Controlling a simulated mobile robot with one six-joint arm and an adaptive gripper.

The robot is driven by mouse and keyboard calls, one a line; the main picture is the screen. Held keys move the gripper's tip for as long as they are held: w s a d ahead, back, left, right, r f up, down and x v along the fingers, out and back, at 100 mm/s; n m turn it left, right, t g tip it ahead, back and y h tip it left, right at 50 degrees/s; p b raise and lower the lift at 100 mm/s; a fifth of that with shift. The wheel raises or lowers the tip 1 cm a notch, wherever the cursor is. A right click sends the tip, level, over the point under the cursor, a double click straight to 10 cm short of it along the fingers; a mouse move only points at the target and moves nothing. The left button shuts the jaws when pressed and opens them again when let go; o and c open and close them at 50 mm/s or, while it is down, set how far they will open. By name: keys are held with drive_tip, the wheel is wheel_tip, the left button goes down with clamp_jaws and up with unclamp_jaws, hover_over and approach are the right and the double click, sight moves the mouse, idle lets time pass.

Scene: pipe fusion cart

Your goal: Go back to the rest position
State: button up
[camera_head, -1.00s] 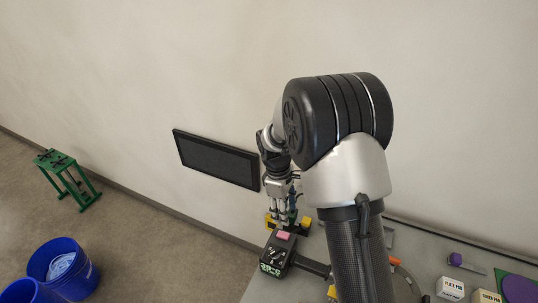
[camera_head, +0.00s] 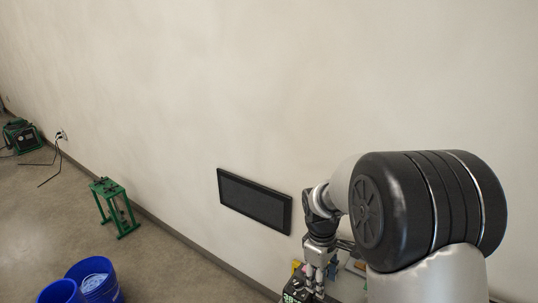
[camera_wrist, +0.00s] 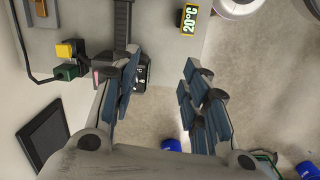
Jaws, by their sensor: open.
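My gripper (camera_wrist: 160,95) is open and empty in the wrist view, its two blue-padded fingers spread apart. Between and beyond the fingers lie the cart's edge and the floor. In the head view my gripper (camera_head: 318,280) hangs low at the right, over the end of the cart, with its fingertips close to a black device with green digits (camera_head: 296,290). I cannot tell whether the gripper touches anything.
The cart top (camera_wrist: 160,20) holds a yellow block (camera_wrist: 66,50) and a green block (camera_wrist: 64,72) with a black cable. A dark panel (camera_head: 254,201) hangs on the wall. A green stand (camera_head: 115,207) and blue buckets (camera_head: 98,282) stand on the open floor at left.

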drive_tip(key=s+r+m+t+b, duration=0.25)
drive_tip(key=s+r+b, duration=0.2)
drive_tip(key=s, duration=0.35)
drive_tip(key=s+r+m+t+b, duration=0.1)
drive_tip(key=s+r+m+b, duration=0.35)
drive_tip(key=s, duration=0.45)
drive_tip(key=s+f+m+t+y+b, duration=0.1)
drive_tip(key=s+f+m+b, duration=0.1)
drive_tip(key=s, duration=0.6)
wheel_tip(320, 180, down, 2)
drive_tip(key=shift+d+m+b, duration=0.2)
drive_tip(key=shift+m+b, duration=0.2)
drive_tip(key=shift+b, duration=0.35)
